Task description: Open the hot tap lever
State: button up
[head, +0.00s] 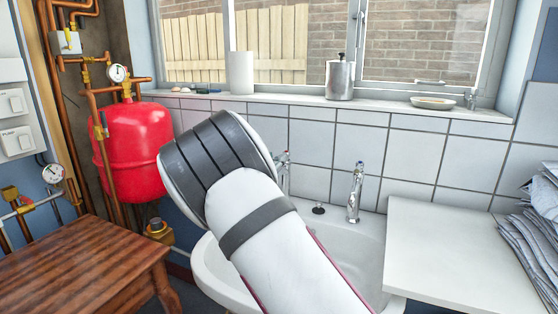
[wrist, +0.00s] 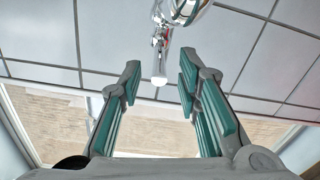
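Two chrome taps stand at the back of the white basin (head: 225,275) in the head view. The right tap (head: 356,192) is in full view; the left tap (head: 284,172) is partly hidden by my arm. I cannot make out a clear hot mark on either. In the wrist view, which looks upside down, a chrome tap (wrist: 160,50) shows beyond and between my fingertips, with a shiny rounded chrome part (wrist: 188,10) at the top edge. My gripper (wrist: 158,82) is open, with nothing seen between its fingers. In the head view my arm hides the gripper.
A wooden table (head: 85,265) and red tank (head: 135,150) are left. The sill (head: 300,100) holds a metal dispenser (head: 340,80), a paper roll (head: 241,72) and a dish (head: 433,103).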

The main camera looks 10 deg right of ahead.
aim_at(279, 157)
jog(key=shift+x, duration=1.75)
grip_shut()
